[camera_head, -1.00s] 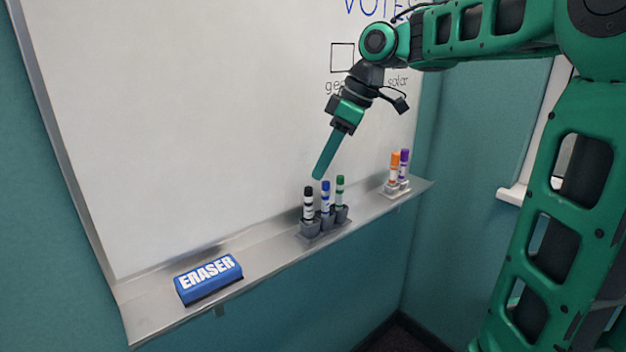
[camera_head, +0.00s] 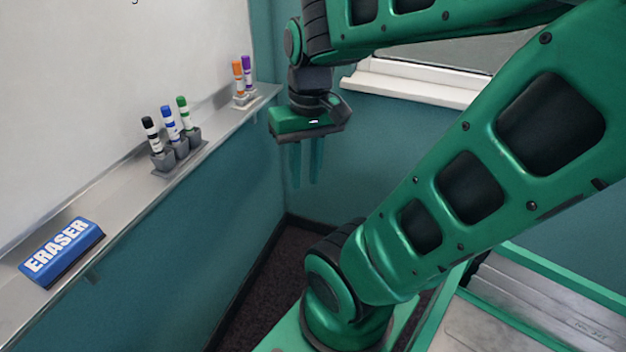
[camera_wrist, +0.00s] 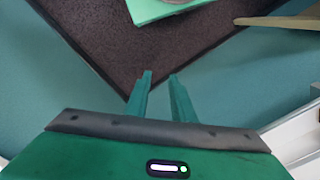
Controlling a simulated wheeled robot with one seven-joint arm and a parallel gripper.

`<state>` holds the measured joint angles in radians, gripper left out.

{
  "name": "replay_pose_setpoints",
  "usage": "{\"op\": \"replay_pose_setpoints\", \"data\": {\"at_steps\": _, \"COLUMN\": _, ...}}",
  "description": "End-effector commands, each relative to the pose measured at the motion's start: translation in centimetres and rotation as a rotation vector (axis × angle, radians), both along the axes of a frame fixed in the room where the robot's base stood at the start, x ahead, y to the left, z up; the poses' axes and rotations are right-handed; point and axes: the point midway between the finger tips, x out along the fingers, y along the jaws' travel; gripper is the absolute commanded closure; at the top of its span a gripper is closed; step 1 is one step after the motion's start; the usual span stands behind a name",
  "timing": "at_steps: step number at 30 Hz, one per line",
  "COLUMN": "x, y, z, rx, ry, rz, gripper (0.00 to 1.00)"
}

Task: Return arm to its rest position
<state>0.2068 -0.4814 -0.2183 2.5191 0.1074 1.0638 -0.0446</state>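My gripper (camera_head: 306,180) points straight down in the head view, right of the marker tray and over the floor. In the wrist view my gripper (camera_wrist: 160,82) shows its two green fingers apart with nothing between them. It is open and empty. My arm is folded back over my base, with the upper links across the right side of the head view.
The whiteboard tray (camera_head: 120,192) runs along the left wall. It holds a blue eraser (camera_head: 62,250), black (camera_head: 150,132), blue (camera_head: 169,124) and green (camera_head: 184,112) markers in cups, and orange (camera_head: 238,75) and purple (camera_head: 247,70) markers. A white windowsill (camera_head: 420,88) is behind my arm. Dark carpet (camera_head: 262,270) lies below.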

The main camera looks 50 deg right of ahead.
Motion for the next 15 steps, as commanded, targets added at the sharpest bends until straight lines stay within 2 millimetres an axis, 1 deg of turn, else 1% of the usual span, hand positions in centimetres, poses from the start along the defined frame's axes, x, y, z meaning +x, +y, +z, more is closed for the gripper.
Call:
{"op": "replay_pose_setpoints", "data": {"at_steps": 1, "x": -1.3, "y": -0.2, "z": -0.6, "rx": -0.008, "ry": 0.016, "rz": -0.044, "gripper": 0.78}}
{"op": "replay_pose_setpoints", "data": {"at_steps": 4, "x": -2.7, "y": -0.6, "z": -1.3, "rx": -0.020, "ry": 0.037, "rz": -0.097, "gripper": 0.78}}
{"op": "replay_pose_setpoints", "data": {"at_steps": 6, "x": -3.0, "y": -0.7, "z": -1.4, "rx": -0.023, "ry": 0.040, "rz": -0.107, "gripper": 0.78}}
{"op": "replay_pose_setpoints", "data": {"at_steps": 15, "x": -2.9, "y": -0.6, "z": -1.4, "rx": -0.023, "ry": 0.039, "rz": -0.104, "gripper": 0.78}}
